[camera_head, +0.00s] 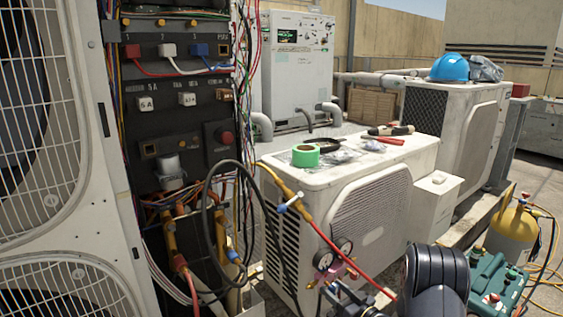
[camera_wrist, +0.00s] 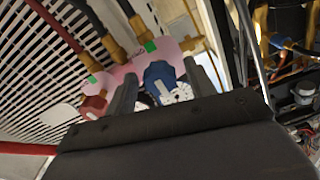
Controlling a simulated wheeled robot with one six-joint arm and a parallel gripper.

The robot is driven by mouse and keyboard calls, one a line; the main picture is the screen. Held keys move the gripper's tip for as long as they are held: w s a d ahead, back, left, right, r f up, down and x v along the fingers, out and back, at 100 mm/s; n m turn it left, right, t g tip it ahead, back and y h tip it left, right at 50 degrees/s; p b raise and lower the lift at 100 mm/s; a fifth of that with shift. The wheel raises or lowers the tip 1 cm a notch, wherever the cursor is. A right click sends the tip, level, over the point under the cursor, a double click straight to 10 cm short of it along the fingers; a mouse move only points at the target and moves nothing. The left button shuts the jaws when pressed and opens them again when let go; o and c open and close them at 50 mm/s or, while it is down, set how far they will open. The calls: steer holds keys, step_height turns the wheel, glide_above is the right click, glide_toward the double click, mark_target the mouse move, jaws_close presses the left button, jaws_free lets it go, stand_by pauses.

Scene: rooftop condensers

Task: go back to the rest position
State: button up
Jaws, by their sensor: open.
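My gripper (camera_wrist: 160,72) is open in the wrist view, one finger on each side of a blue knob (camera_wrist: 160,85) on a pink gauge manifold (camera_wrist: 125,75). Whether the fingers touch the knob cannot be told. In the head view, my gripper (camera_head: 345,296) is partly visible at the bottom, just below the manifold's two gauges (camera_head: 334,254), with my dark arm to its right. A red knob (camera_wrist: 94,105) sits on the manifold's left end in the wrist view.
The manifold hangs before a white condenser (camera_head: 372,218) carrying green tape (camera_head: 305,155) and tools. A black hose (camera_head: 206,205) and a red hose (camera_head: 345,258) run close by. An open wiring panel (camera_head: 175,100) stands left. A yellow cylinder (camera_head: 512,235) and green pump (camera_head: 492,282) are right.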

steer(key=n+b, duration=0.2)
steer(key=n, duration=0.2)
steer(key=shift+f, duration=0.1)
steer(key=n+b, duration=0.2)
steer(key=n, duration=0.3)
steer(key=n+b, duration=0.1)
steer(key=n, duration=0.3)
steer(key=shift+n+b, duration=0.45)
steer(key=shift+n, duration=1.75)
steer(key=shift+s+a, duration=0.1)
steer(key=shift+s, duration=0.05)
